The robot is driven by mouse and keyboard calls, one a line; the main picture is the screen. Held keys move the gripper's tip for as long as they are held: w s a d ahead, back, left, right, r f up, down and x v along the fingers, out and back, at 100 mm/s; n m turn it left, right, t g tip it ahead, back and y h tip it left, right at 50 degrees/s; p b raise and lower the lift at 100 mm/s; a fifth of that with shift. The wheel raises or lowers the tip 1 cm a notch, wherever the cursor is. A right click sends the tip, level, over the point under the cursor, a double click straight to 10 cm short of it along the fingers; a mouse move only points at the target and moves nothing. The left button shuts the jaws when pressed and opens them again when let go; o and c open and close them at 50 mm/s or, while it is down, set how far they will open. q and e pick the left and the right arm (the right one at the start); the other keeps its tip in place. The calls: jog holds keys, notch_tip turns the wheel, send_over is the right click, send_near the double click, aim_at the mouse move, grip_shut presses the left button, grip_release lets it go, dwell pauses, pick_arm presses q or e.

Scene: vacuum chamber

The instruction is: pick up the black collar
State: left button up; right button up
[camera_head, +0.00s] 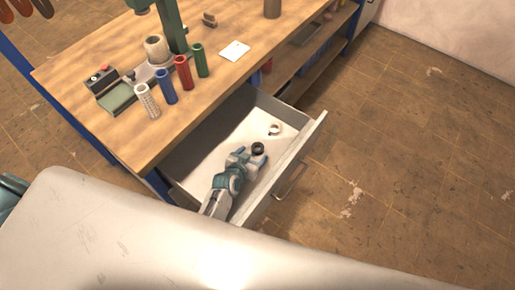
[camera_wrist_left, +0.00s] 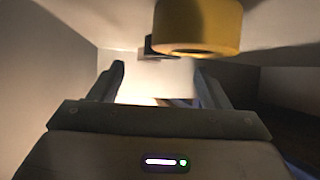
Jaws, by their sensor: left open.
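The black collar (camera_head: 258,148) is a small dark ring in the open drawer (camera_head: 222,128). My left arm reaches into the drawer, and my left gripper (camera_head: 253,156) is right beside the collar in the head view; whether they touch cannot be told. In the left wrist view the two fingers of my left gripper (camera_wrist_left: 158,76) stand apart with nothing between them. A small dark shape shows beyond the fingers there, partly hidden by a yellow cylindrical thing; I cannot tell if it is the collar. My right gripper is not in view.
A pale ring (camera_head: 274,129) lies deeper in the drawer. The yellow cylindrical thing (camera_wrist_left: 197,27) is close to the wrist camera. Drawer walls surround my gripper. The workbench (camera_head: 95,60) above holds colored sleeves and a press. Floor right of the drawer is clear.

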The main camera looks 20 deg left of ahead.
aim_at(259, 145)
pick_arm(q)
jog(key=shift+a+x, duration=0.2)
jog(key=shift+x, duration=2.05)
jog(key=c, duration=1.2)
